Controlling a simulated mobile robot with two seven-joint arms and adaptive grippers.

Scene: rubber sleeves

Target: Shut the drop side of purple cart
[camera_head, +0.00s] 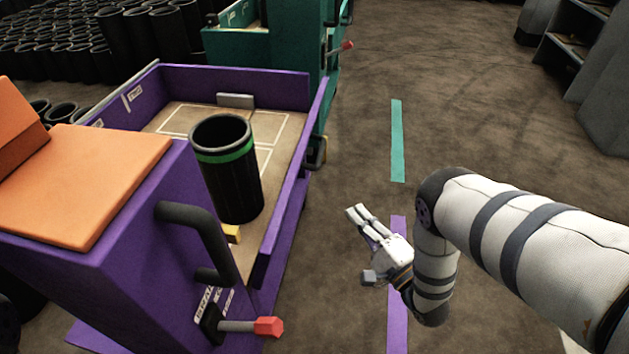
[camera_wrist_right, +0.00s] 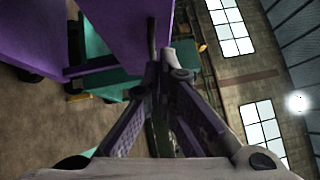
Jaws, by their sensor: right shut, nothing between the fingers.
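The purple cart (camera_head: 150,210) stands at the left in the head view, with an orange seat at its near end. Its right side panel (camera_head: 290,200) stands up along the tan bed, facing my right arm; I cannot tell whether it is fully closed or latched. A black sleeve with a green band (camera_head: 228,170) stands upright on the bed. My right gripper (camera_head: 360,218) is shut and empty, to the right of the panel and apart from it. In the wrist view its fingers (camera_wrist_right: 163,70) come together below purple surfaces (camera_wrist_right: 120,25). My left gripper is out of view.
A teal cart (camera_head: 300,45) stands just behind the purple one. A lever with a red knob (camera_head: 268,326) sticks out at the purple cart's near end. Many black sleeves (camera_head: 75,55) stand at the back left.

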